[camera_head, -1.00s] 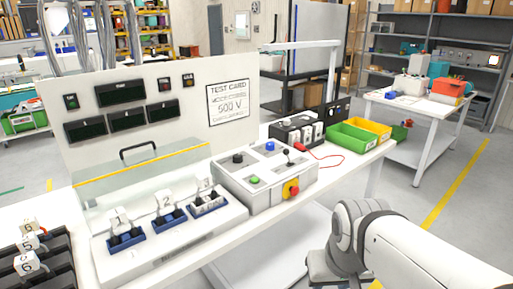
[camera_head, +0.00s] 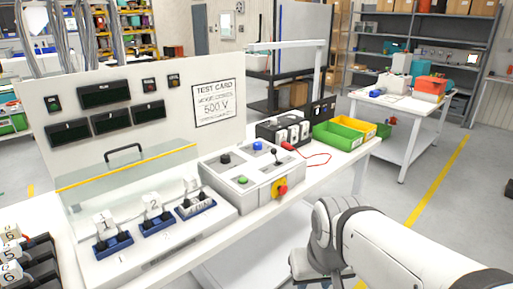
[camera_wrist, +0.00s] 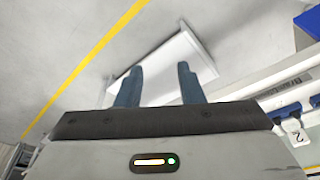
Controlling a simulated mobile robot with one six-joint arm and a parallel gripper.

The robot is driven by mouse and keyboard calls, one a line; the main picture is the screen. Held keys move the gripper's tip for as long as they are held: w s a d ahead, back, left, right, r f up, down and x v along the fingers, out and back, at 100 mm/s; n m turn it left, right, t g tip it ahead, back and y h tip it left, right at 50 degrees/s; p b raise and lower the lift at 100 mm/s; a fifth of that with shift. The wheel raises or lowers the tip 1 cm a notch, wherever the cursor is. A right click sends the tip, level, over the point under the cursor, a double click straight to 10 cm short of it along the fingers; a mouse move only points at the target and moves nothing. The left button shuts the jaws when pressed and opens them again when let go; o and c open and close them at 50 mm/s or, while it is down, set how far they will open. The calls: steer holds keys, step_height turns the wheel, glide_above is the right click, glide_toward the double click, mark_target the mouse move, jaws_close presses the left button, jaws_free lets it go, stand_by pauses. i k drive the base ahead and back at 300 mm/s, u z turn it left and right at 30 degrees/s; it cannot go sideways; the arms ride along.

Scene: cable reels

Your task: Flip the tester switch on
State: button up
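The tester's grey control box (camera_head: 258,176) stands on the white bench in the head view. Its top carries a black knob (camera_head: 225,159), a blue button (camera_head: 258,146), a green button (camera_head: 241,180) and a small black-tipped toggle lever (camera_head: 275,156). A red knob on a yellow plate (camera_head: 280,188) is on its front. In the wrist view my gripper (camera_wrist: 158,72) is open and empty, its two dark fingers apart above the floor, off the bench. In the head view my arm is right of and in front of the box; the fingertips cannot be made out.
A white panel with a test card (camera_head: 213,104) stands behind the box. Numbered plugs sit in blue sockets (camera_head: 158,226) to its left. Green (camera_head: 337,135) and yellow bins and a black unit (camera_head: 284,130) stand beyond it. Open floor lies to the right.

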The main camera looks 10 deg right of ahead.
mark_target(274, 151)
steer(key=z, duration=2.5)
steer(key=k, duration=1.1)
steer(key=u, duration=1.85)
steer(key=i, duration=1)
steer(key=u, duration=0.05)
